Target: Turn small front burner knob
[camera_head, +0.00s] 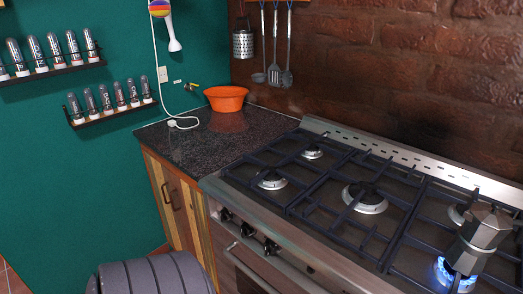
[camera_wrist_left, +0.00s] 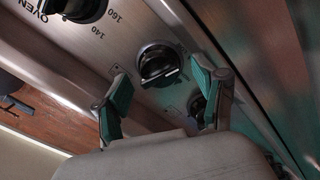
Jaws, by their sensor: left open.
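In the left wrist view my left gripper (camera_wrist_left: 159,72) is open and empty, with its teal-padded fingers spread. A black round knob (camera_wrist_left: 158,65) on the metal panel shows in the gap between the fingertips; I cannot tell whether they touch it. A larger knob with OVEN and temperature marks (camera_wrist_left: 76,8) is at the upper left. Another dark knob (camera_wrist_left: 197,105) is partly hidden behind the right finger. In the head view several knobs (camera_head: 247,229) line the front of the stove (camera_head: 250,205). Which knob serves the small front burner (camera_head: 272,182) is not readable. My right gripper is not in view.
A moka pot (camera_head: 485,235) stands over a lit blue flame (camera_head: 455,275) at the stove's right. An oven handle (camera_head: 275,262) runs below the knobs. A dark counter (camera_head: 205,140) with an orange bowl (camera_head: 226,98) adjoins the stove's left.

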